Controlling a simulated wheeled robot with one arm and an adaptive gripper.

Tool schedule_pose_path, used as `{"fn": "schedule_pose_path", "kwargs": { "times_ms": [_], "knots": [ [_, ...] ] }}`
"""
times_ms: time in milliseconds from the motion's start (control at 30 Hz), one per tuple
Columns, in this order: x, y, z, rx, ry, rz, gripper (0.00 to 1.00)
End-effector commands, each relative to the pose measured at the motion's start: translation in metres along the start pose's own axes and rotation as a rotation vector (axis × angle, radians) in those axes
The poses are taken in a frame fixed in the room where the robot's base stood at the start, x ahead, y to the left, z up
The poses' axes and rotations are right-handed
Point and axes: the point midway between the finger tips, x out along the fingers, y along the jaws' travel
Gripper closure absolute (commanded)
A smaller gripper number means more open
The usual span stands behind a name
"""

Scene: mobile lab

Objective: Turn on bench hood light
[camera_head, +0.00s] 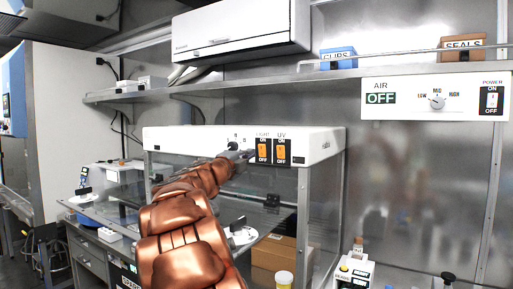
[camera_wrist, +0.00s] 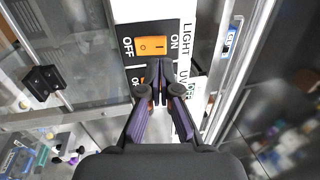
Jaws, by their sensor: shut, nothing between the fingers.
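The bench hood (camera_head: 318,141) is a white-topped box with a front panel, in the middle of the head view. Its LIGHT switch (camera_head: 263,152) is an orange rocker on a black plate, marked ON above and OFF below. In the wrist view the LIGHT rocker (camera_wrist: 152,46) appears turned sideways, unobstructed, just beyond my fingertips. I cannot tell which way it is tipped. The UV switch (camera_head: 281,153) is a similar rocker to its right; in the wrist view my fingers partly hide it. My gripper (camera_wrist: 160,75) is shut and empty, close to the panel; contact cannot be told. It also shows in the head view (camera_head: 246,155), left of the LIGHT switch.
A steel shelf (camera_head: 215,91) runs above the hood. An AIR control panel (camera_head: 420,98) with an OFF display, knob and power switch hangs at the right. A cardboard box (camera_head: 280,254) is under the hood. A small white device (camera_head: 355,268) stands at lower right.

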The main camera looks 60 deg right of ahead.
Motion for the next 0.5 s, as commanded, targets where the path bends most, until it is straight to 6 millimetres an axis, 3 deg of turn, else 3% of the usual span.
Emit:
{"fn": "schedule_pose_path", "kwargs": {
  "times_ms": [200, 500],
  "knots": [
    [0.027, -0.004, -0.002, 0.001, 0.005, -0.003, 1.0],
    [0.048, -0.001, -0.001, 0.0, 0.002, 0.0, 1.0]
  ]
}}
